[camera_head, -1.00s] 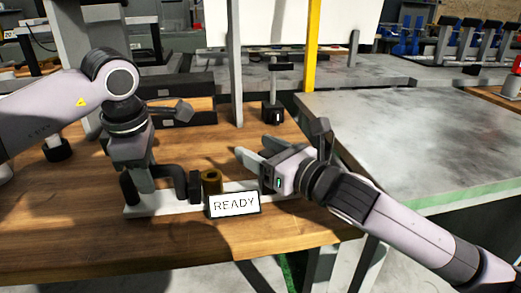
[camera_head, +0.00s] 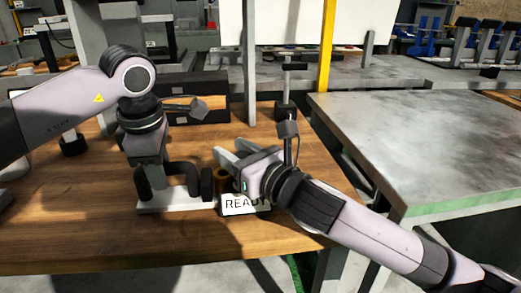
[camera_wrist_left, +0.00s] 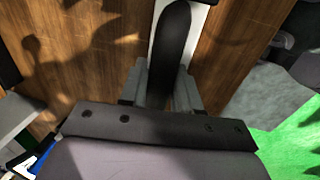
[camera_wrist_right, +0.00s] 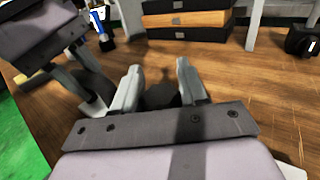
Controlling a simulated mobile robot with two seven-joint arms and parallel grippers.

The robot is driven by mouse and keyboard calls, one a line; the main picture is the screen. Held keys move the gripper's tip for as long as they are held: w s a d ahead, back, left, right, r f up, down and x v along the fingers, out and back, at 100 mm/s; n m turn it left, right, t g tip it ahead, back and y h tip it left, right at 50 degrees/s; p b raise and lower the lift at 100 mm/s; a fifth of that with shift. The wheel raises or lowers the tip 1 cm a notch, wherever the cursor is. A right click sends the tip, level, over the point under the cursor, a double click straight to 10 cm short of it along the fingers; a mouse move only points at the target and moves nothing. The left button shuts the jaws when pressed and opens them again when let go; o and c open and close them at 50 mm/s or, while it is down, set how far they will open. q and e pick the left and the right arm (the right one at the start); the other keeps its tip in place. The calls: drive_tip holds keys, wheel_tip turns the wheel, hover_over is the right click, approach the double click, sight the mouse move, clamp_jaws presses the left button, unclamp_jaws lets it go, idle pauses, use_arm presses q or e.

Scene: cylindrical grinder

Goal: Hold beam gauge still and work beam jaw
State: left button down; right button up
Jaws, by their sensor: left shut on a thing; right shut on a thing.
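The beam gauge is a black U-shaped frame (camera_head: 184,169) on a white base plate (camera_head: 175,204), on the wooden table. My left gripper (camera_head: 157,180) points down and is shut on the frame's left side. In the left wrist view the dark rounded frame (camera_wrist_left: 173,45) lies between its fingers. My right gripper (camera_head: 228,152) reaches in from the right, over the gauge's right end. In the right wrist view its fingers close on a dark part (camera_wrist_right: 160,97), which looks like the beam jaw. A brass knob (camera_head: 221,177) shows partly beneath this gripper. The jaw is mostly hidden in the head view.
A white READY sign (camera_head: 243,205) stands at the gauge's front right, partly covered by my right gripper. Black boxes (camera_head: 195,88) and a small black stand (camera_head: 285,108) are behind. A grey table (camera_head: 430,140) is to the right. The wood in front is clear.

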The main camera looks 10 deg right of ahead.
drive_tip(key=shift+s+a, duration=0.2)
drive_tip(key=shift+a, duration=0.7)
drive_tip(key=shift+y, duration=0.3)
drive_tip(key=o, duration=0.7)
drive_tip(key=shift+d, duration=0.2)
drive_tip(key=shift+s+d, duration=0.35)
drive_tip(key=shift+s, duration=0.1)
drive_tip(key=v, duration=1)
drive_tip(key=shift+s+r, duration=0.1)
drive_tip(key=shift+s, duration=0.25)
